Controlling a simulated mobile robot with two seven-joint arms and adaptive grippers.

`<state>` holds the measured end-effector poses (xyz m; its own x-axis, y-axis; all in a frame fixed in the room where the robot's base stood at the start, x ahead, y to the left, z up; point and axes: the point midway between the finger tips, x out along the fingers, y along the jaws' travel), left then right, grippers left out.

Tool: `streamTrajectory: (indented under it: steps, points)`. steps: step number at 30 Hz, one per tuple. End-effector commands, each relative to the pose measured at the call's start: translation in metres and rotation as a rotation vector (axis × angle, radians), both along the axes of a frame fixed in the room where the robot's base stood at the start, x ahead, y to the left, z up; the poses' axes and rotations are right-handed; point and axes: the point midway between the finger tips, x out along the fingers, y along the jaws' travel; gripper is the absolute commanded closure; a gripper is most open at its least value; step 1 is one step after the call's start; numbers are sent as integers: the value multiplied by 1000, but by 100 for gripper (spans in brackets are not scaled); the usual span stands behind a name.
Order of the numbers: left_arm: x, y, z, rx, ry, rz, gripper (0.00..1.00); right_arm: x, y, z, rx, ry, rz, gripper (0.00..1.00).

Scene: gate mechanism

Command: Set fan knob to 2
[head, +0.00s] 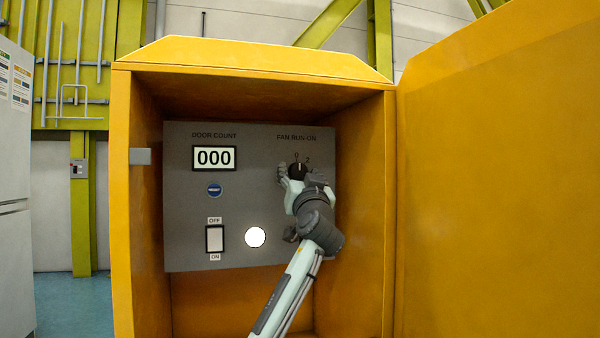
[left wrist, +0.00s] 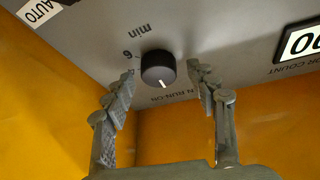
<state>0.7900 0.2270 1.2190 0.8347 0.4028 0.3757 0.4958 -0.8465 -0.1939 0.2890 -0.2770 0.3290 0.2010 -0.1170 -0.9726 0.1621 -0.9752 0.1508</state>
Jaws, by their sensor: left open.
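The black fan knob (head: 298,168) sits under the FAN RUN-ON label at the upper right of the grey panel (head: 180,245). A 0 and a 2 are printed above it. Its white mark points roughly up towards the 0; the exact setting is hard to read. My left gripper (head: 292,174) is at the knob and partly covers it. In the left wrist view the knob (left wrist: 158,67) appears between the two open fingers (left wrist: 162,77), with a gap on each side. The 6 and "min" show upside down there. My right gripper is not in view.
The panel sits inside a yellow cabinet (head: 122,200) with side walls close by; its open door (head: 500,190) fills the right. The panel also has a 000 counter (head: 213,158), a blue button (head: 214,190), an OFF/ON switch (head: 214,239) and a white round light (head: 255,237).

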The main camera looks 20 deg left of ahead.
Motion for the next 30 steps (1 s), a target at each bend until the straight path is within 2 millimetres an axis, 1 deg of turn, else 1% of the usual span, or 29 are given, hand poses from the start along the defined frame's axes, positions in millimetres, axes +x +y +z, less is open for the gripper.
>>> streamTrajectory:
  steps: [7, 8, 19, 20, 26, 30]
  points:
    - [1, 0, 0, 0, 0, 0, 43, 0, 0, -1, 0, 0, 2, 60]
    - [1, 0, 0, 0, 0, 0, 45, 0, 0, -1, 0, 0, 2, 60]
    - [1, 0, 0, 0, 0, 0, 91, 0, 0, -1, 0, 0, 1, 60]
    - [1, 0, 0, 0, 0, 0, 93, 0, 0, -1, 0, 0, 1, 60]
    - [1, 0, 0, 13, 10, 1, 93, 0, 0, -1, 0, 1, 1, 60]
    - [0, 1, 0, 51, 35, 0, 93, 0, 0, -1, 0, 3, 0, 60]
